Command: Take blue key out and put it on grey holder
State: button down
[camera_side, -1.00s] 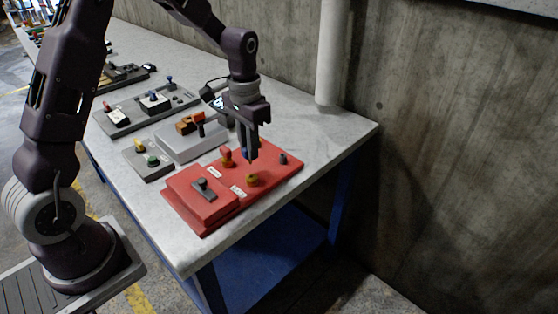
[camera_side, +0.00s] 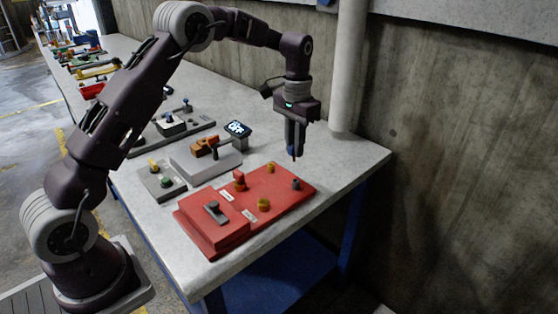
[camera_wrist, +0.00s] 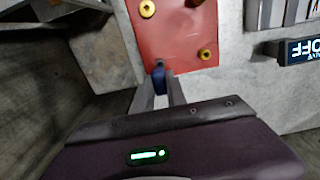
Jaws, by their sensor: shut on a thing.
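The red panel (camera_side: 215,239) lies on the bench and also shows in the wrist view (camera_wrist: 172,35). My gripper (camera_side: 295,152) hangs above its far right corner, pointing down, with its fingers shut on the blue key (camera_wrist: 158,77). The grey holder (camera_side: 296,184) is a small dark peg on that corner, just below my gripper. The key is clear of the panel; its exact gap to the holder is hard to judge. The back yellow socket (camera_side: 271,167) is empty. The front yellow socket (camera_side: 264,204) also looks empty.
A red key-like knob (camera_side: 239,178) and a grey lever (camera_side: 214,211) stand on the panel. A grey box with an orange part (camera_side: 204,146) and a small display (camera_side: 238,129) are to the left. A pale pipe (camera_side: 347,70) and concrete wall stand behind.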

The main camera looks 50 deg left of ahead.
jog(key=shift+w+r, duration=0.15)
jog(key=shift+w, duration=0.2)
jog(key=shift+f, duration=2.9)
jog(key=shift+f, duration=1.7)
jog(key=c, duration=1.3)
grip_release()
jog(key=shift+o, duration=0.2)
jog(key=shift+r, duration=0.1)
jog(key=shift+c, duration=0.4)
jog(key=shift+r, duration=3.4)
